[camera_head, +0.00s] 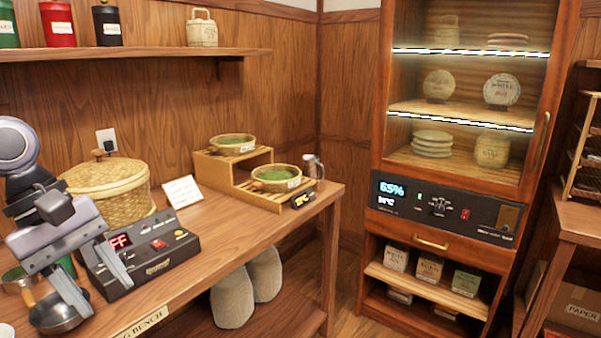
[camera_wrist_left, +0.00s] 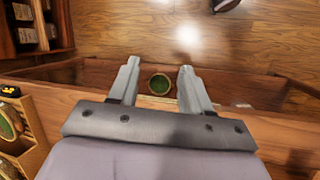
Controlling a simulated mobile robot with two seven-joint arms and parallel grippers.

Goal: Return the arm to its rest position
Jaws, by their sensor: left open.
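My left arm comes in from the left in the head view, and its left gripper (camera_head: 108,298) hangs over the front of the bench. The two fingers are spread, with nothing held between them. In the left wrist view the left gripper (camera_wrist_left: 159,68) also shows open. A small round green-topped thing (camera_wrist_left: 159,84) shows in the gap between the fingers, apart from them and beyond the gripper. My right gripper is not in view.
The wooden bench (camera_head: 235,247) carries a control box with a red display (camera_head: 150,262), a lidded basket (camera_head: 112,180), a metal pan (camera_head: 55,318) and a stepped stand (camera_head: 222,178) with green-filled bowls. A glass-fronted cabinet (camera_head: 445,215) stands right. Open floor (camera_wrist_left: 235,45) shows past the fingers.

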